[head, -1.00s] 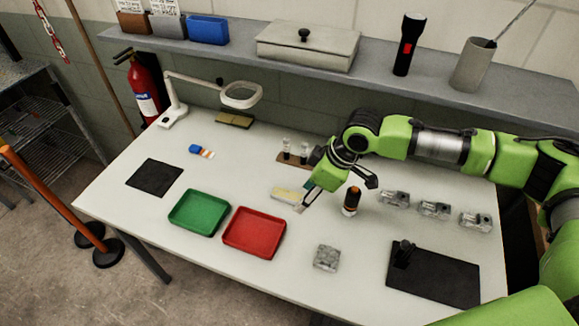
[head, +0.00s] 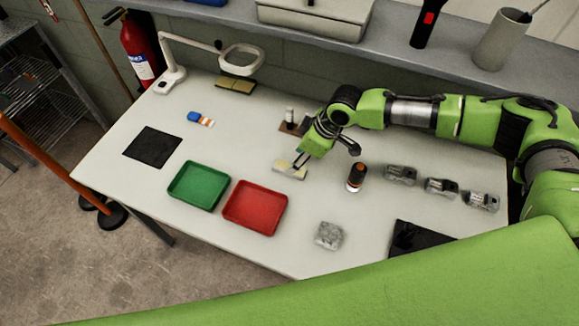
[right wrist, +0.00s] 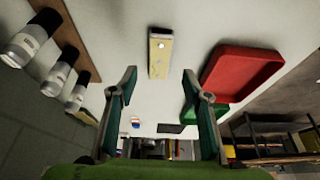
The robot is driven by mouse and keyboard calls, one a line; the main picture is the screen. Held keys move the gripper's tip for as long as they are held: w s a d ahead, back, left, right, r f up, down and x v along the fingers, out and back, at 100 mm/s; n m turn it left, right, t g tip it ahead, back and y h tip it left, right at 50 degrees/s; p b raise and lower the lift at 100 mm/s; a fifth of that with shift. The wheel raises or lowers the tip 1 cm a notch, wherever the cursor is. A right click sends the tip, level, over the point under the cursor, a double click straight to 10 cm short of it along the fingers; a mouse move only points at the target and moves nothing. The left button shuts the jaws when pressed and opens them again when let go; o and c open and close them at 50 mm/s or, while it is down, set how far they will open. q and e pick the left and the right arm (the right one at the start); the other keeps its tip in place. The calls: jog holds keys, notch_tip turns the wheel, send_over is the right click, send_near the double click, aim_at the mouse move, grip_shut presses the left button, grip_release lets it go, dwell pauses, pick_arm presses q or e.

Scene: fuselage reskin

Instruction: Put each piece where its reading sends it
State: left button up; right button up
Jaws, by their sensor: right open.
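Three grey metal pieces stand in a row at the right of the table in the head view: left (head: 400,174), middle (head: 441,187) and right (head: 482,201). A pale yellow block (head: 290,169) lies on the table behind the red tray (head: 255,208). The green tray (head: 199,186) is left of the red one. My right gripper (head: 325,156) is open and empty near the yellow block. In the right wrist view the yellow block (right wrist: 160,62) lies beyond the gap between the open fingertips (right wrist: 159,74). My left gripper is not in view.
An orange-and-black bottle (head: 357,178) stands right of my gripper. A grey block (head: 329,236) sits in front. Black mats lie at left (head: 152,147) and right (head: 415,238). Small bottles (right wrist: 24,44) line a wooden rack. A magnifier lamp (head: 172,72) stands at the back.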

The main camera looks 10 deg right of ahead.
jog(key=shift+w+a+f, duration=0.1)
jog(key=shift+f, duration=0.4)
jog(key=p+x, duration=0.1)
jog(key=x, duration=0.3)
jog(key=shift+p, duration=0.35)
jog(key=shift+w+f, duration=0.1)
jog(key=shift+f, duration=0.15)
jog(key=shift+f, duration=0.2)
jog(key=c, duration=1.2)
